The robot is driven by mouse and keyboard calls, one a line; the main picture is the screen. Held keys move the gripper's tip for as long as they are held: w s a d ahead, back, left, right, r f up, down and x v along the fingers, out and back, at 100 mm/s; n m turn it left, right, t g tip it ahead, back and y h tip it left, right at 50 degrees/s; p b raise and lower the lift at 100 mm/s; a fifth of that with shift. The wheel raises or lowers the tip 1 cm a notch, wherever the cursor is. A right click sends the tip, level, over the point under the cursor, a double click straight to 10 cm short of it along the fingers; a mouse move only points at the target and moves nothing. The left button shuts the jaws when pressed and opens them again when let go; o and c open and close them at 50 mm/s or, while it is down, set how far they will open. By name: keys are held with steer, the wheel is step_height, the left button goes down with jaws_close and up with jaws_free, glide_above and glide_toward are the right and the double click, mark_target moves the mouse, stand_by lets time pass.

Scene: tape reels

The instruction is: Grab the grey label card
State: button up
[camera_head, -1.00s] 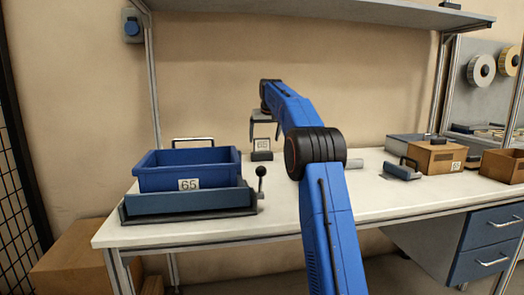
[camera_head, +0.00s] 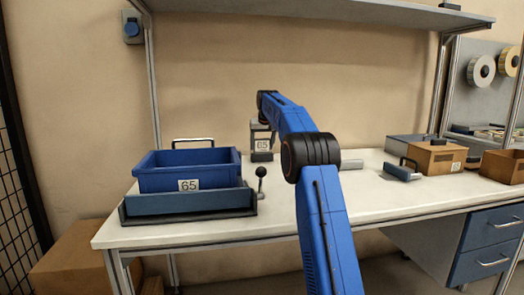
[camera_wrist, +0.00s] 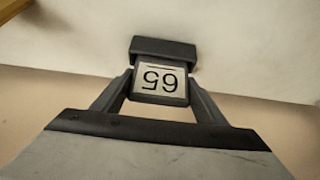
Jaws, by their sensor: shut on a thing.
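The grey label card (camera_head: 262,145) carries a dark "65" and stands upright in a dark block-shaped holder (camera_head: 262,156) on the white bench top. In the wrist view the card (camera_wrist: 160,80) appears upside down between the two fingers, with the dark holder (camera_wrist: 164,48) beyond it. My gripper (camera_wrist: 159,88) is shut on the card, one finger at each side edge. In the head view my gripper (camera_head: 262,134) comes down onto the card from above, partly hidden by my arm. The card still appears to be at its holder.
A blue bin (camera_head: 188,170) labelled 65 sits in a dark blue tray on the left, with a black-knobbed lever (camera_head: 261,180) beside it. Cardboard boxes (camera_head: 435,157) and a small blue block (camera_head: 402,171) stand right. A shelf (camera_head: 320,12) spans above.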

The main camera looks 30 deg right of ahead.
steer(key=shift+r, duration=0.15)
step_height(320, 180, up, 8)
steer(key=shift+w+r, duration=0.1)
steer(key=shift+r, duration=0.7)
